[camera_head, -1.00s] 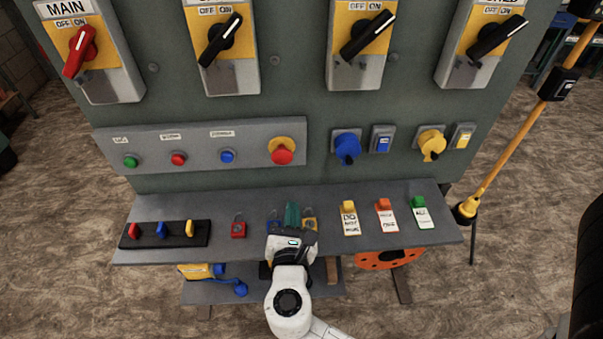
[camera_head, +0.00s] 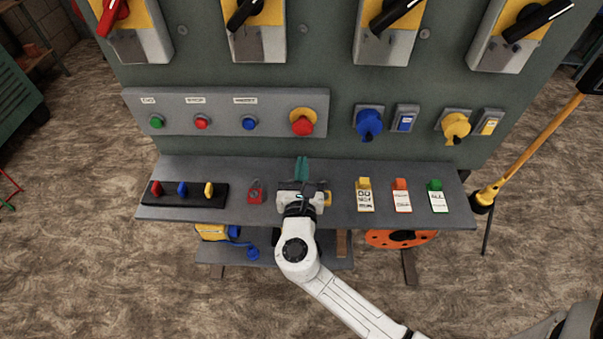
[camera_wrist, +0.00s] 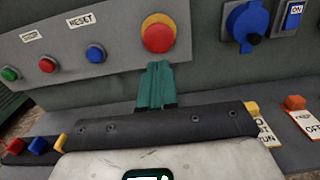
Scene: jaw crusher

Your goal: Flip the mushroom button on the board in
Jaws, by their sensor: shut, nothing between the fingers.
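The red mushroom button (camera_head: 302,124) sits on a yellow round backing at the right end of the grey button panel (camera_head: 270,98). It also shows in the wrist view (camera_wrist: 158,38), just above and beyond my fingertips. My gripper (camera_head: 301,166) has teal fingers, pressed together and empty. In the head view it is over the shelf, below the mushroom button and apart from it. In the wrist view the shut fingers (camera_wrist: 156,84) point up toward the button; a small gap seems to show below its yellow backing.
Green (camera_head: 157,121), red (camera_head: 201,122) and blue (camera_head: 249,123) buttons line the panel's left. Blue (camera_head: 369,122) and yellow (camera_head: 456,126) sockets are to the right. The shelf (camera_head: 340,172) below carries a red padlock (camera_head: 255,192), several tags and a black key strip (camera_head: 215,195).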

